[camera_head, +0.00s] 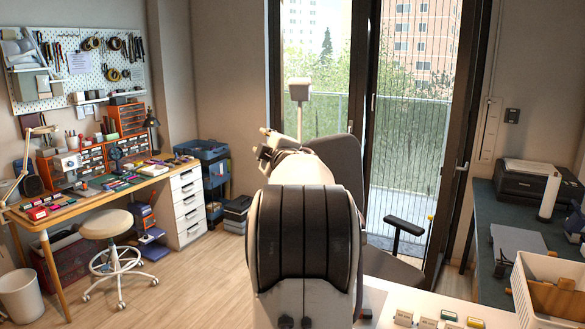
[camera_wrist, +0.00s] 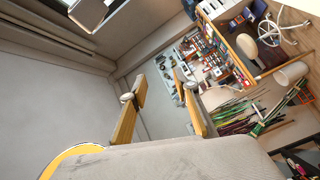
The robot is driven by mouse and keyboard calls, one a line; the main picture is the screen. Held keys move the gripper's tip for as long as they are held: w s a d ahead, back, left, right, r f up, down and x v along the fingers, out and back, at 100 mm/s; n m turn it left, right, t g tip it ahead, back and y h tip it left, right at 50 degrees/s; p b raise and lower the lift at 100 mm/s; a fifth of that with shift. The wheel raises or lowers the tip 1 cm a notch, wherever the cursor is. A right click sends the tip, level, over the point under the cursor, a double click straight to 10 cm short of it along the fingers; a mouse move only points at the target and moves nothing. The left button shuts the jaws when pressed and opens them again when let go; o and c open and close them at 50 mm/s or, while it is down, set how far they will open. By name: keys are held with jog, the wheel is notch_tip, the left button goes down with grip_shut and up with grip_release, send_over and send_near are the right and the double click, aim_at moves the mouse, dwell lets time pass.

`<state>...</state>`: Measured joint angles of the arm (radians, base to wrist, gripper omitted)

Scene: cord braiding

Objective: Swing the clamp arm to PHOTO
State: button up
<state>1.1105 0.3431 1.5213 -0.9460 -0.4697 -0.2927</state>
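I cannot make out the clamp arm or a PHOTO mark in either view. In the wrist view, my gripper (camera_wrist: 160,85) shows two yellowish fingers set apart, with nothing visible between them. It is tilted, with the wall and the workbench beyond it. In the head view, my own arm fills the middle and hides much of what lies behind it. A small dark and pale end part shows at the arm's far left side, too small to read clearly.
A wooden workbench (camera_head: 146,186) with drawers and many small items stands at the left, with a stool (camera_head: 107,225) before it. A white surface (camera_head: 385,296) with small blocks lies front right, beside a bin (camera_head: 520,291). A dark counter (camera_head: 484,236) holds a printer (camera_head: 535,180).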

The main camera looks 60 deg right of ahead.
jog(key=s+d+f, duration=0.1)
jog(key=s+d, duration=0.1)
jog(key=s+d+f+n, duration=0.1)
jog(key=s+d, duration=0.1)
jog(key=d, duration=0.1)
jog(key=s+d+f+n, duration=0.1)
jog(key=s+d, duration=0.1)
jog(key=d, duration=0.1)
jog(key=shift+t, duration=0.3)
jog(key=s+d+f+n+t+y, duration=0.1)
jog(key=s+d+f+n, duration=0.2)
jog(key=s+d+f, duration=0.3)
jog(key=a+n+y, duration=0.1)
jog(key=w+a+n+t+y, duration=0.1)
jog(key=a+y, duration=0.1)
jog(key=a+n+y, duration=0.1)
jog(key=a, duration=0.1)
jog(key=shift+w+a+f+n+t+y, duration=0.1)
jog(key=shift+w+f+n+t+y, duration=0.05)
jog(key=shift+f+n+t+y, duration=0.2)
jog(key=shift+w, duration=0.15)
jog(key=shift+x, duration=3.75)
grip_shut()
